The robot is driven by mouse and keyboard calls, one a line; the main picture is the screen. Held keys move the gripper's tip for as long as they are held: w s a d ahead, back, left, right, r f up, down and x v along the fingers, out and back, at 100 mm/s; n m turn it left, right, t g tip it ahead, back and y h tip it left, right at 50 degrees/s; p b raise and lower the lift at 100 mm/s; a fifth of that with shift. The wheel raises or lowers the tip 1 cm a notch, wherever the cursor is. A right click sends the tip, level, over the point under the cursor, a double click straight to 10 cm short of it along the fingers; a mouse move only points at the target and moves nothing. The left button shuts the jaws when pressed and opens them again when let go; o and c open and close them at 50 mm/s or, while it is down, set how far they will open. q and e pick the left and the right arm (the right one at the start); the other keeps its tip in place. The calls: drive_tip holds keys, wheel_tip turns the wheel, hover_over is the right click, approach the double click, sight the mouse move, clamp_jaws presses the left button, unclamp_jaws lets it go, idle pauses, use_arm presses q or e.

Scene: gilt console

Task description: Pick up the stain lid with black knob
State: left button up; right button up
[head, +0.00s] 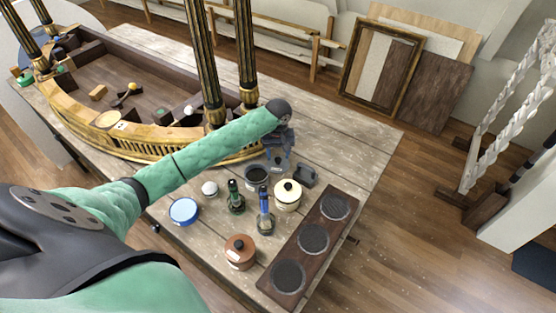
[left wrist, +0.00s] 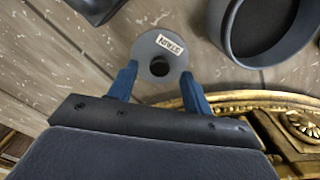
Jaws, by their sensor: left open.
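The stain lid (left wrist: 148,50) is a round grey disc with a white label and a black knob (left wrist: 159,67), seen from above in the left wrist view. It lies on the grey plank table. My left gripper (left wrist: 160,71) is open, with one blue finger on each side of the lid's near part and the knob between the fingertips. I cannot tell whether the fingers touch it. In the head view my left gripper (head: 278,160) points down at the table and largely hides the lid. My right gripper is not in view.
A dark open pot (head: 257,175) stands close beside the gripper; it also shows in the left wrist view (left wrist: 232,36). A dark container (head: 305,176), a cream lidded pot (head: 287,196) and two bottles stand nearby. The gilt console (head: 150,148) lies behind. Bare planks (head: 350,150) extend right.

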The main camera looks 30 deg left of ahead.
use_arm(q)
drive_tip(key=shift+f+p, duration=0.35)
drive_tip(key=shift+f, duration=0.8)
drive_tip(key=shift+c, duration=0.4)
drive_tip(key=c, duration=1)
drive_tip(key=shift+r, duration=0.1)
